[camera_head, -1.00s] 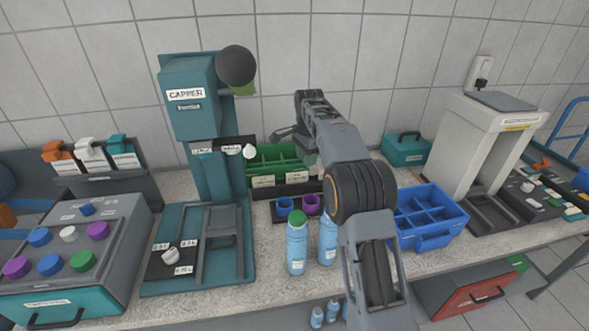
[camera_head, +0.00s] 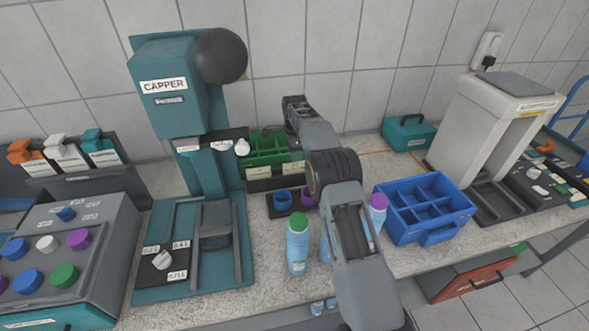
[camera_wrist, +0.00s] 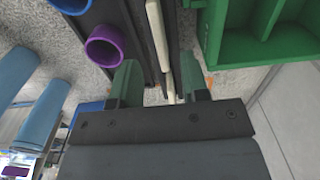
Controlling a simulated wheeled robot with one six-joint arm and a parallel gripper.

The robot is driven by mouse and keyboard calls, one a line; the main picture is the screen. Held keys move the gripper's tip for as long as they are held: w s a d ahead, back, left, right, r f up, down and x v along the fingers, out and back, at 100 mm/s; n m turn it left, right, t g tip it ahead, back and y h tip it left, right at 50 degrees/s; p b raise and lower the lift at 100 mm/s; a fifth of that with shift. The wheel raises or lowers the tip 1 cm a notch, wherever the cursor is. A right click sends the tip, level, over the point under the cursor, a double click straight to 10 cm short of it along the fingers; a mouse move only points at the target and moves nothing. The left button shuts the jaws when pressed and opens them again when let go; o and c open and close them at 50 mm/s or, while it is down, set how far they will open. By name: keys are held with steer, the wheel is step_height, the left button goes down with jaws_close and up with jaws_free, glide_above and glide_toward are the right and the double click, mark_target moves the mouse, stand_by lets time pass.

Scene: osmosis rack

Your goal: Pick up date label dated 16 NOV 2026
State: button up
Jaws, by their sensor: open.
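Pale label cards stand in a dark holder in front of the green tray (camera_head: 270,150). One left card (camera_head: 258,172) shows in the head view, with another to its right beside my arm; their dates are too small to read. In the wrist view two cream strips, a far one (camera_wrist: 157,35) and a nearer one (camera_wrist: 168,76), look like these cards seen edge-on. My gripper (camera_wrist: 161,84) is open, its green fingertips on either side of the nearer strip. I cannot tell if they touch it. In the head view my arm hides the fingertips.
A blue cup (camera_head: 283,200) and a purple cup (camera_wrist: 103,46) stand close beside the holder. A green-capped bottle (camera_head: 298,245) and a purple-capped bottle (camera_head: 377,212) stand in front. The capper (camera_head: 170,90) is left, a blue crate (camera_head: 425,205) right.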

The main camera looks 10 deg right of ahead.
mark_target(295, 164)
steer(key=shift+f+p, duration=0.75)
steer(key=shift+f, duration=2.05)
jaws_close()
